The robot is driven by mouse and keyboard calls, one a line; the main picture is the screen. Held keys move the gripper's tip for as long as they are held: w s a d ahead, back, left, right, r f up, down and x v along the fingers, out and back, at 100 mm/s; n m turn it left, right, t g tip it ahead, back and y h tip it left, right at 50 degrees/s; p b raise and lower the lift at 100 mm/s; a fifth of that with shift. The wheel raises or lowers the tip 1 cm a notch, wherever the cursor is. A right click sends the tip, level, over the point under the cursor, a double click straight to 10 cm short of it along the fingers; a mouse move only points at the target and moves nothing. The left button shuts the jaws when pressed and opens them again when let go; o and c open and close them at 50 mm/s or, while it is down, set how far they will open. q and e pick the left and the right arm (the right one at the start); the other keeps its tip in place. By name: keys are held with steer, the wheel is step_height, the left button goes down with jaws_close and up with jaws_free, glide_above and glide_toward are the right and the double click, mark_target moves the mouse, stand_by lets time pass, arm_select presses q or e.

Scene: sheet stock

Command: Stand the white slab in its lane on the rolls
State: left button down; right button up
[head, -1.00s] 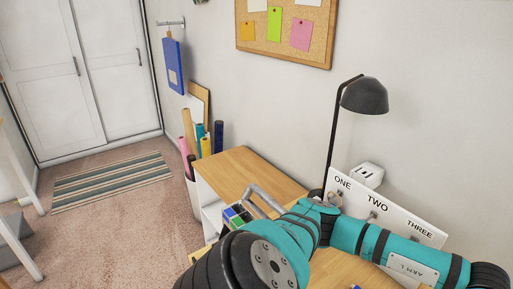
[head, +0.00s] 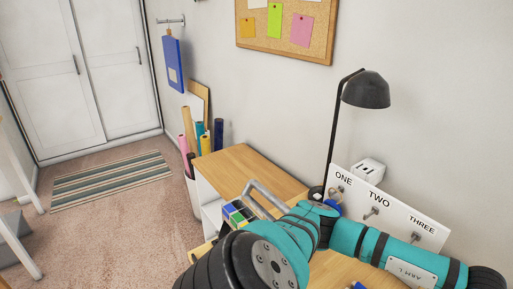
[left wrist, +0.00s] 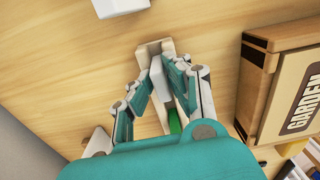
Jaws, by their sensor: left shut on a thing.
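In the left wrist view my left gripper (left wrist: 165,80) is shut on the white slab (left wrist: 157,75), which is seen nearly end-on between the fingertips. The slab is over or in a narrow light-wood frame (left wrist: 153,47) on the wooden surface; I cannot tell whether it touches the frame. A green piece (left wrist: 174,122) shows below the fingers, partly hidden. No rolls can be made out there. In the head view my left arm crosses the lower right and its gripper is hidden. My right gripper is not in view.
A wooden box marked GARDEN (left wrist: 292,95) stands close on the right in the wrist view. A white object (left wrist: 120,6) lies at the top. In the head view, a board marked ONE, TWO, THREE (head: 395,215) and a black lamp (head: 365,90) stand behind my arm.

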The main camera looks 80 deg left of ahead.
arm_select(q)
steer(key=shift+r, duration=0.1)
stand_by(0.3)
step_height(320, 180, up, 7)
steer(key=p, duration=0.4)
